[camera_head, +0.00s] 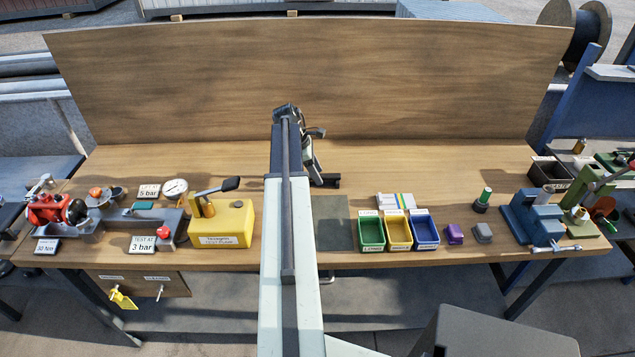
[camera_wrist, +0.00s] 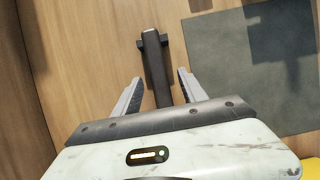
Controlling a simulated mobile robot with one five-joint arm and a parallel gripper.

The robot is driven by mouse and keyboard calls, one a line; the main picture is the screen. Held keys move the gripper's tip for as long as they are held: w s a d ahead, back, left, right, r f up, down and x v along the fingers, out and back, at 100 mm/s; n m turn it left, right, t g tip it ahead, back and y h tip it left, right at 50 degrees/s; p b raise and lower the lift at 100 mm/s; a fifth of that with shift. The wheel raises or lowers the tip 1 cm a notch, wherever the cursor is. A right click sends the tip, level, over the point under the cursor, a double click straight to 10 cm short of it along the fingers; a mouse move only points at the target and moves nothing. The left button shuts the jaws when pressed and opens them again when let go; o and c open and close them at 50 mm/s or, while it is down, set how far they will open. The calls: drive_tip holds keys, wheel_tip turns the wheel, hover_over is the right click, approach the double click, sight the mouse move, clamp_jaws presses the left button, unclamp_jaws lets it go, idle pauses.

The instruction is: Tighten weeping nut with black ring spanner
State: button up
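My gripper (camera_wrist: 159,76) is open in the wrist view, one grey finger on each side of a dark bar (camera_wrist: 153,62). The bar ends in a short black crosspiece; I cannot tell whether it is the black ring spanner or its stand. Gaps show between the bar and both fingers. In the head view my gripper (camera_head: 314,168) points down behind the bench's middle, beside a small black piece (camera_head: 328,181) on the wood. The weeping nut cannot be made out. A red-bodied fitting (camera_head: 48,210) sits in a grey fixture at the far left.
A yellow test pump (camera_head: 222,224) with a black-handled lever stands left of my arm. A gauge (camera_head: 174,188) lies behind it. Green (camera_head: 371,234), yellow (camera_head: 398,233) and blue (camera_head: 425,231) bins stand right of a grey mat (camera_head: 334,232). A blue vice (camera_head: 531,217) is farther right. A wooden back panel (camera_head: 300,80) bounds the bench.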

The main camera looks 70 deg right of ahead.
clamp_jaws()
drive_tip(key=shift+r+p, duration=0.65)
wheel_tip(320, 180, up, 3)
drive_tip(key=p, duration=0.3)
drive_tip(key=shift+w+a, duration=0.1)
drive_tip(key=shift+a, duration=0.05)
drive_tip(key=w+a, duration=0.3)
drive_tip(key=a, duration=0.4)
drive_tip(key=w+a, duration=0.4)
drive_tip(key=a, duration=0.3)
drive_tip(key=shift+r+p, duration=0.35)
